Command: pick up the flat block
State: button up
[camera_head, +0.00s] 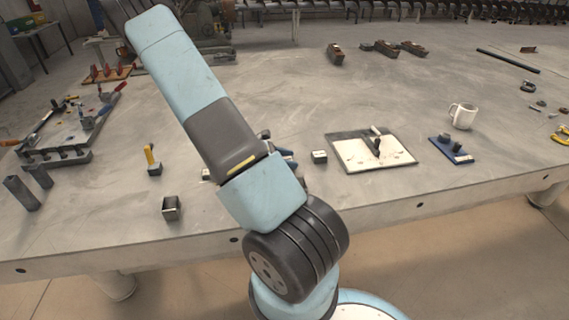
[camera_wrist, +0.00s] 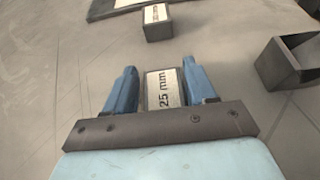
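A block (camera_wrist: 163,89) with a pale top marked "25 mm" lies between my gripper's two blue fingers in the wrist view. It looks like the flat block, but its height is hard to judge from above. My gripper (camera_wrist: 158,68) is open, with one finger on each side of the block. A gap shows at the left finger; the right finger is close to the block, and I cannot tell whether it touches. The block's near end is hidden by the gripper's dark bar. In the head view, my arm hides the block and most of the gripper.
Another small labelled block (camera_wrist: 157,21) stands ahead, beside a pale board (camera_head: 362,153). A yellow-handled tool (camera_head: 151,158) stands left of my arm.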

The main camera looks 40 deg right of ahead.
grip_shut()
dwell(0.3)
jog(key=shift+r, duration=0.1)
